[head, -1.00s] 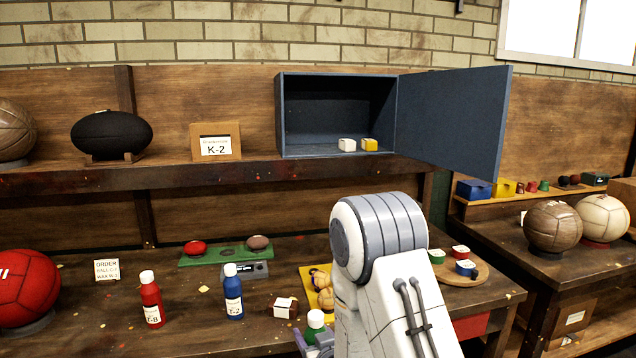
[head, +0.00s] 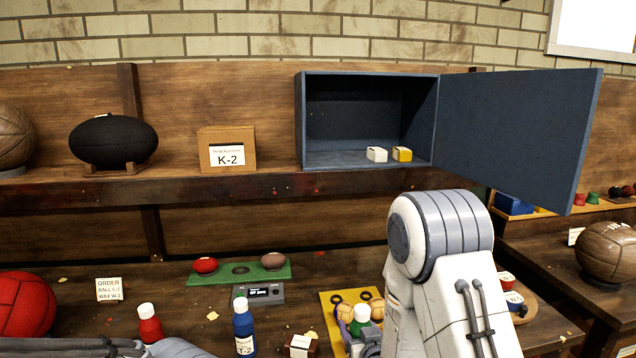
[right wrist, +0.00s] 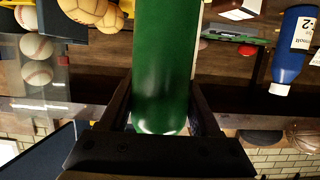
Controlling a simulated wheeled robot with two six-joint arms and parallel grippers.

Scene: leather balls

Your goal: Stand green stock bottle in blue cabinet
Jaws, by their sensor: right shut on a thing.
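The blue cabinet (head: 301,130) sits on the raised shelf with its door (head: 515,130) swung open to the right. A white block (head: 377,154) and a yellow-and-white block (head: 402,154) are on its floor, at the front right. The green bottle (head: 360,322) shows a white cap low in the head view, partly hidden by my right arm. In the right wrist view the green bottle (right wrist: 162,50) lies between both fingers of my right gripper (right wrist: 163,112), which is shut on it. My left arm shows at the bottom left of the head view; its gripper is not visible.
The left part of the cabinet floor is bare. A K-2 box (head: 226,150) and a black ball (head: 113,140) stand left of the cabinet. A blue bottle (head: 244,328), a red bottle (head: 150,325) and a yellow tray (head: 330,304) are on the bench below.

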